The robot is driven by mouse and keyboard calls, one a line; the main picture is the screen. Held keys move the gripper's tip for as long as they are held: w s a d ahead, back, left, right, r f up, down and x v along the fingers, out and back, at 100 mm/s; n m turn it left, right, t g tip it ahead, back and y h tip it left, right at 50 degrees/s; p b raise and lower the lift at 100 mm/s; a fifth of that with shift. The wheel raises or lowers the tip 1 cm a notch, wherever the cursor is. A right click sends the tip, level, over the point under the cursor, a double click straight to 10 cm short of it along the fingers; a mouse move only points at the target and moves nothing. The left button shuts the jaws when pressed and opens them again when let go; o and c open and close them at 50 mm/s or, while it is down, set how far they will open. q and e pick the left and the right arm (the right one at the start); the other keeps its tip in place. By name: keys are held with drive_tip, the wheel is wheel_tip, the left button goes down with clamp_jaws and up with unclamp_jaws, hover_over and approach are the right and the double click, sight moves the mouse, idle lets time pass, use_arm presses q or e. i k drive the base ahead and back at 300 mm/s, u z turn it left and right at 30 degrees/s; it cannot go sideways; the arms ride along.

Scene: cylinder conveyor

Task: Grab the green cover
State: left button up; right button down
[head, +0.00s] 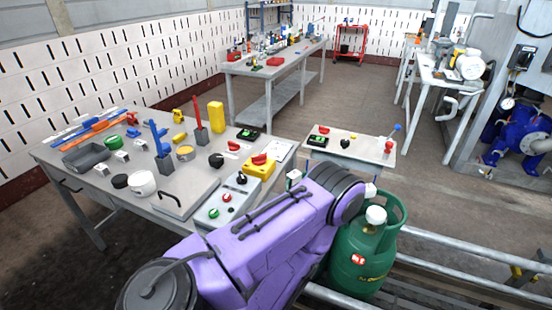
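A small green round piece (112,143) lies at the back left of the near workbench, beside a grey tray; it looks like a cap or cover. A green gas cylinder (352,262) with a white top (376,215) and a green collar handle (393,226) stands upright at the lower right. A purple arm reaches across the bottom middle to the cylinder's left side and hides part of it.
The near workbench (200,172) holds a grey tray (86,155), a white pot (142,184), blue and red tools and a yellow container (216,116). A small table (375,147) stands behind the cylinder. Metal rails (460,249) run along the lower right. The floor (440,190) beyond is clear.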

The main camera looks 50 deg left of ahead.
sight(114, 143)
drive_tip(key=u, duration=4.6)
drive_tip(key=i, duration=3.3)
drive_tip(key=z, duration=3.45)
